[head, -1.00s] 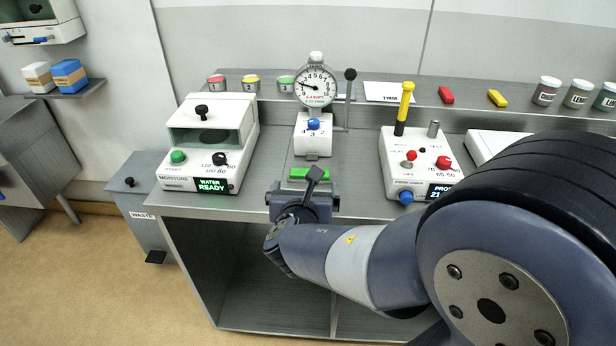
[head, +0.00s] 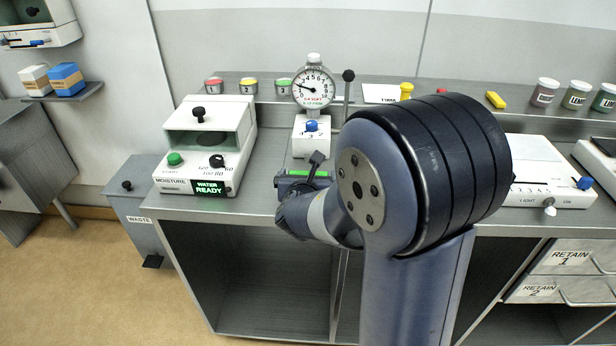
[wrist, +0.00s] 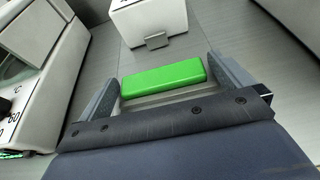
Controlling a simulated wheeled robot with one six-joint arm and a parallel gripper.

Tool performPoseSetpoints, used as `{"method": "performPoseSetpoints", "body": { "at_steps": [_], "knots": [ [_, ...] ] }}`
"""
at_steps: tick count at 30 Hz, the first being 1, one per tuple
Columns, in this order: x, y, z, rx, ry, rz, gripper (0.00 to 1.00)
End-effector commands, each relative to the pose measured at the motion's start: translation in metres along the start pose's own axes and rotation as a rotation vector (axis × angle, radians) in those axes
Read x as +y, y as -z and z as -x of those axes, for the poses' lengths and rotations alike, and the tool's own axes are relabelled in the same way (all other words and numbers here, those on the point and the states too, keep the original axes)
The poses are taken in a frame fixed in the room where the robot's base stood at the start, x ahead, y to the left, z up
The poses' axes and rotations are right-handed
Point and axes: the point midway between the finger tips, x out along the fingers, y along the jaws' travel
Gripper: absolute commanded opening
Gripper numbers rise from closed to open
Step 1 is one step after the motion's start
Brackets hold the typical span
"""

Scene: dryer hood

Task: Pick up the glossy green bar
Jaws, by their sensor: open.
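The glossy green bar (wrist: 163,78) lies flat on the grey bench top in the wrist view, crosswise in front of my gripper. My open gripper (wrist: 164,86) has one finger near each end of the bar, with the bar between the fingertips. I cannot tell whether the fingers touch it. In the head view a strip of the green bar (head: 308,173) shows just past my gripper (head: 304,181), and my arm hides part of the area around it.
The white dial-gauge stand (head: 312,135) is just behind the bar. The white moisture unit (head: 206,150) stands to the left. A white box with a blue knob (head: 545,170) is to the right. Small cups and coloured bars line the back ledge.

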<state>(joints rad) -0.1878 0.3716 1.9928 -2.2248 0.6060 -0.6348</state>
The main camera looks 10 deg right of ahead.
Motion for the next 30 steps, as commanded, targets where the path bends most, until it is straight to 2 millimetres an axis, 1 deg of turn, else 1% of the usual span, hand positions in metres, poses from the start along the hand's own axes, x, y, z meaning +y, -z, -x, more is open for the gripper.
{"method": "performPoseSetpoints", "body": {
  "at_steps": [5, 19, 25, 28, 30],
  "knots": [
    [0.0, 0.0, 0.0, 0.0, 0.0, 0.0, 0.99],
    [0.0, 0.0, 0.001, 0.0, 0.0, -0.001, 0.61],
    [0.0, -0.003, 0.002, -0.001, 0.0, -0.002, 0.61],
    [0.0, -0.015, 0.005, -0.003, -0.001, -0.003, 0.61],
    [0.0, -0.028, 0.01, -0.005, -0.001, -0.004, 0.61]
  ]
}}
